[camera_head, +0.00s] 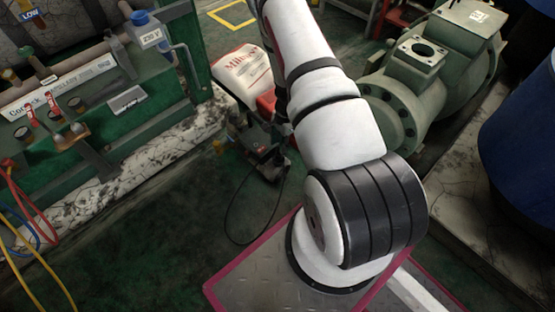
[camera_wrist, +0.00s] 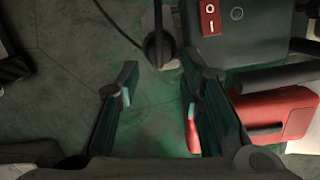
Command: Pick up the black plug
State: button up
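In the wrist view, my gripper (camera_wrist: 158,82) is open, its two dark fingers apart with bare floor between them. A black piece that looks like the plug (camera_wrist: 160,48) is just beyond the fingertips, near the middle of the gap. A thin black cable (camera_wrist: 118,28) runs to it from the upper left. The plug appears apart from both fingers. Its exact shape is dark and hard to make out. In the head view the plug cannot be told apart, but the black cable (camera_head: 229,218) loops on the floor from a dark machine (camera_head: 264,150).
In the wrist view, a dark grey box with a red switch (camera_wrist: 209,18) and a red part (camera_wrist: 285,115) lie close right of the fingers. In the head view, a green bench (camera_head: 110,130) stands left, a green compressor (camera_head: 415,95) right. Floor left of the machine is mostly clear.

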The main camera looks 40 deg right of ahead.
aim_at(279, 153)
jog(key=shift+a+f+b, duration=0.2)
jog(key=shift+f+b, duration=0.7)
jog(key=shift+f, duration=1)
jog(key=shift+a+f+b, duration=0.2)
jog(key=shift+f+b, duration=0.65)
jog(key=shift+f, duration=1)
jog(key=shift+r, duration=0.1)
jog(key=shift+c, duration=0.5)
grip_shut()
